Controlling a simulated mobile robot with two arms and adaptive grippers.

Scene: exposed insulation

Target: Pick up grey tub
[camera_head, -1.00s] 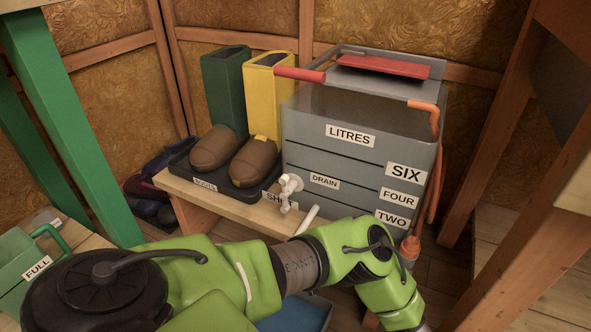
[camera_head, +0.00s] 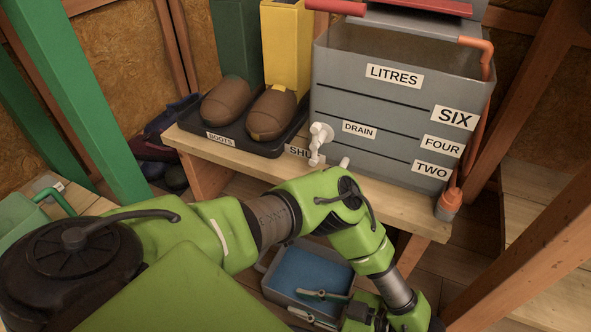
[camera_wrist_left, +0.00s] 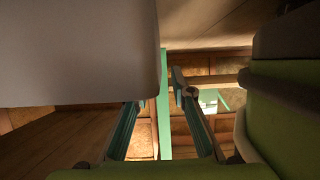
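The grey tub (camera_head: 272,282) stands low on the floor in front of the bench, with blue inside it. Its near right part is hidden behind my left gripper and arm. My left gripper (camera_head: 300,304) is at the tub's near side, fingers pointing left, one finger showing over the blue inside. In the left wrist view the two fingers (camera_wrist_left: 160,112) are apart with nothing clearly between them. A large pale grey surface (camera_wrist_left: 75,50), probably the tub, is close beside the left finger. Contact cannot be told. My right gripper is not in view.
The large grey tank (camera_head: 375,125) with a white drain tap (camera_head: 318,140) stands on the wooden bench (camera_head: 405,205) above the tub. Boots on a black tray (camera_head: 215,140) are left of it.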

